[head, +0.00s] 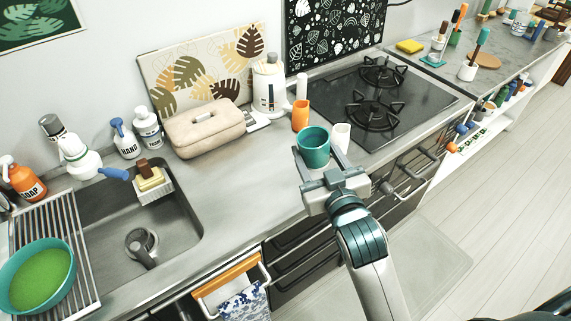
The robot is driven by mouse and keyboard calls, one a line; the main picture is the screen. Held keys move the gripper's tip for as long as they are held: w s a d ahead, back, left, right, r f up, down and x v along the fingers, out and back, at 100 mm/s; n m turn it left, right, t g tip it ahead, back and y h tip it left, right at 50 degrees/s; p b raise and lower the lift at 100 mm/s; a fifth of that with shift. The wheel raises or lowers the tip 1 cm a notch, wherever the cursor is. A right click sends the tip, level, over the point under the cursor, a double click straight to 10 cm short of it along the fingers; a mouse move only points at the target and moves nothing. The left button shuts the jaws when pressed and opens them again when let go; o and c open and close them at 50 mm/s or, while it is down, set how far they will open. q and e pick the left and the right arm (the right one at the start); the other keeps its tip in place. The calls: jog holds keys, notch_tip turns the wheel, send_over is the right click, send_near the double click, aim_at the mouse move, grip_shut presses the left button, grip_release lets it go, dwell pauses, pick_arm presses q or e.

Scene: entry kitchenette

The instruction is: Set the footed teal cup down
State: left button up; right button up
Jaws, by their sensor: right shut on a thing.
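The teal cup (314,146) shows over the front part of the counter, between the sink and the stove. My right gripper (321,170) comes in from below and is shut on the teal cup, which looks upright. The cup's lower part and foot are hidden by the gripper, so I cannot tell whether it touches the counter. My left gripper is not in view.
An orange cup (300,116) stands just behind the teal cup, and a white cup (341,136) is close on its right. The stove (400,88) is to the right. Grey counter (245,180) is clear to the left, up to the sink (105,208).

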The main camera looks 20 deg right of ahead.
aim_at(319, 157)
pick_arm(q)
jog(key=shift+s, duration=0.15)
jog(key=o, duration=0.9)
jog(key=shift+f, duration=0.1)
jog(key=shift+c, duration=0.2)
pick_arm(e)
jog(key=shift+f, duration=0.15)
jog(key=shift+w+f, duration=0.15)
jog(key=shift+f, duration=0.05)
jog(key=d+f+y, duration=0.1)
jog(key=w+f+b, duration=0.1)
jog(key=f, duration=0.1)
jog(key=shift+w+d+n+y, duration=0.1)
jog(key=shift+d+n+y, duration=0.3)
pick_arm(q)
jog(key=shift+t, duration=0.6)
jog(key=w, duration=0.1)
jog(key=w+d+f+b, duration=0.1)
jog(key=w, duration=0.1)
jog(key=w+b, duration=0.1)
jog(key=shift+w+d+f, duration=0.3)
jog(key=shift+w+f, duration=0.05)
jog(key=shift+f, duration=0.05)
pick_arm(e)
jog(key=w+d+f+y, duration=0.2)
jog(key=d, duration=0.3)
jog(key=shift+f, duration=0.4)
